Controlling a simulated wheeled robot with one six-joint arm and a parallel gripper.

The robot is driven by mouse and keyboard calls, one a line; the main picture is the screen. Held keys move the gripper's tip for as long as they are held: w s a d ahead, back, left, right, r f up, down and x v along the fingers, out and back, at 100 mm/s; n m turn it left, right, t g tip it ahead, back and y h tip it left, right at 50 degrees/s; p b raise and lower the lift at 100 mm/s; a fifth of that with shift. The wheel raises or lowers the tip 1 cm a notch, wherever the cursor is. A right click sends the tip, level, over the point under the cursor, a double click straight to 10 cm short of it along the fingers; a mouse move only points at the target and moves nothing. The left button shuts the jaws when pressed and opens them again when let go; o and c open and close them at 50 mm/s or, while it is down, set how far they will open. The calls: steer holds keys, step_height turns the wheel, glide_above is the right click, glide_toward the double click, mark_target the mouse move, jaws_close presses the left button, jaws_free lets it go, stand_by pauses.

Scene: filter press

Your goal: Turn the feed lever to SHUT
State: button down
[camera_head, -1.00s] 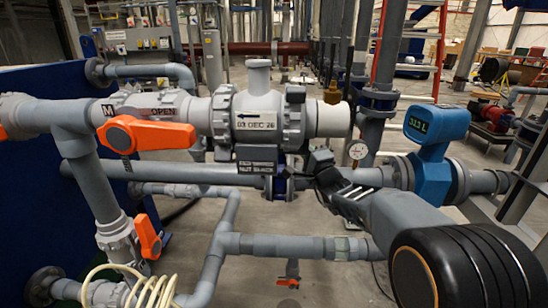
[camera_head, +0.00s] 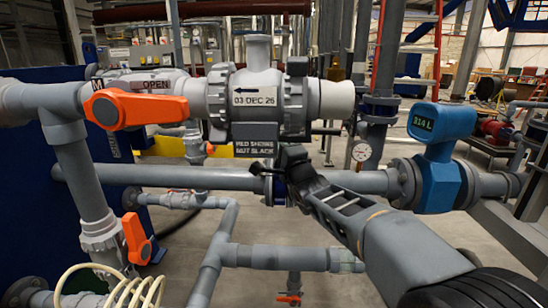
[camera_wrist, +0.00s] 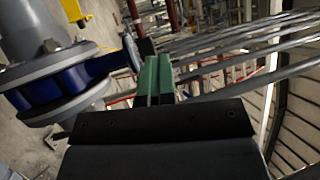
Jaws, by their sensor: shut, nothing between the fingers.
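A large orange lever (camera_head: 135,109) lies roughly level along the grey pipe at upper left, beside an OPEN label (camera_head: 155,85). I take it for the feed lever; no name plate for it is readable. My gripper (camera_head: 268,168) is at mid-picture, below the big grey valve body (camera_head: 258,104) and well to the right of the lever, not touching it. In the wrist view, the two green fingers (camera_wrist: 154,78) are together with nothing between them. The lever does not show in the wrist view.
A smaller orange lever (camera_head: 136,238) hangs on the lower left pipe. A long horizontal grey pipe (camera_head: 160,175) runs behind my gripper. A blue meter (camera_head: 437,140) stands at right, reading about 314 L. A coiled cream hose (camera_head: 125,290) lies at bottom left.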

steer(key=shift+a+f+b, duration=0.2)
steer(key=shift+a+b, duration=0.5)
steer(key=shift+b, duration=1.3)
steer(key=shift+a+r+b, duration=0.2)
steer(key=shift+a+b, duration=0.05)
steer(key=shift+b, duration=0.6)
steer(key=c, duration=1.8)
jaws_free()
steer(key=shift+c, duration=0.2)
steer(key=o, duration=1.2)
steer(key=shift+c, duration=0.2)
steer(key=b+v, duration=0.7)
steer(key=v, duration=0.2)
steer(key=shift+b, duration=0.35)
steer(key=shift+s, duration=0.1)
